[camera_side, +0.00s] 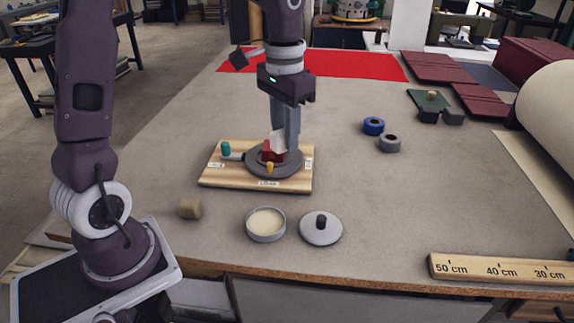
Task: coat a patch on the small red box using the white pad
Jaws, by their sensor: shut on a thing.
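The small red box (268,153) sits on a round grey turntable (262,170) on a wooden board (214,180). My gripper (286,135) points down right above the box and is shut on the white pad (278,141). The pad is at the box's top right side; I cannot tell whether they touch. The gripper's fingers and the pad hide part of the box. An open round tin (266,222) of pale cream stuff stands in front of the board. Its grey lid (321,228) with a dark knob lies to its right.
A teal knob (225,149) and a yellow peg (269,168) stand on the board. A tan block (190,208) lies front left. Blue (373,126) and grey (389,143) rolls lie right. A wooden ruler (500,270) lies at the front right edge. The table's middle right is clear.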

